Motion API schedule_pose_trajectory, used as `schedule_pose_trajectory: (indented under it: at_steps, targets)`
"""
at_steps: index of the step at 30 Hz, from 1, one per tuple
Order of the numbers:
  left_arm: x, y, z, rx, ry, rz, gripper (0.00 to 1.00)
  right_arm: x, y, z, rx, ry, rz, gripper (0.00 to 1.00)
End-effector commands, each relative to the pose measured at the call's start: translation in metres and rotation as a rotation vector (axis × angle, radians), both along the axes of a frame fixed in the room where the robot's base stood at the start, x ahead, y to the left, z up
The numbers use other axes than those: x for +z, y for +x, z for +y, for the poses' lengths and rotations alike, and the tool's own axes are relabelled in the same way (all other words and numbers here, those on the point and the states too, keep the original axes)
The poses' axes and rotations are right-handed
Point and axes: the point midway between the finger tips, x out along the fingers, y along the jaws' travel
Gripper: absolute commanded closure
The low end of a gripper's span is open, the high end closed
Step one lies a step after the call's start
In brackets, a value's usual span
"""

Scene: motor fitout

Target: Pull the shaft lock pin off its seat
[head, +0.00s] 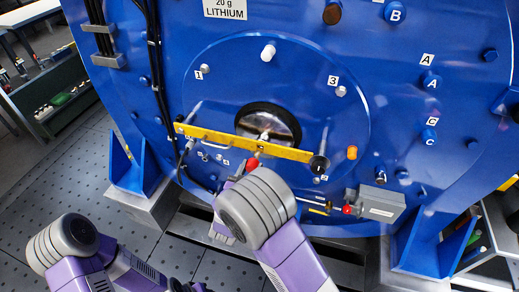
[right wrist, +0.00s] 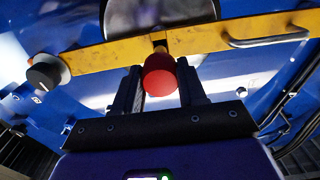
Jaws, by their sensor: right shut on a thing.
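The shaft lock pin shows as a red knob (right wrist: 160,78) at the edge of the yellow bar (right wrist: 105,62) in the right wrist view. A narrow dark and brassy piece shows between knob and bar. My right gripper (right wrist: 160,88) has one finger on each side of the knob and is shut on it. In the head view the red knob (head: 252,164) is partly visible at the bar's lower edge, above my right arm. My right arm hides most of the gripper there. The pin's seat is hidden. My left arm shows at lower left, but its gripper is out of view.
A grey box (head: 381,204) with another red knob (head: 347,210) sits lower right. A green shelf (head: 67,110) stands far left.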

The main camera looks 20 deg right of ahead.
Motion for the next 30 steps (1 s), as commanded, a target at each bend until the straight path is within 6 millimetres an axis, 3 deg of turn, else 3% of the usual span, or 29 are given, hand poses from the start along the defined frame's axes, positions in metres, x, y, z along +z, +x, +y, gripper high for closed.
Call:
schedule_pose_trajectory:
  at_steps: [30]
  targets:
    - [0.0, 0.0, 0.0, 0.0, 0.0, 0.0, 0.57, 0.0, -0.015, 0.011, 0.001, 0.001, -0.001, 1.0]
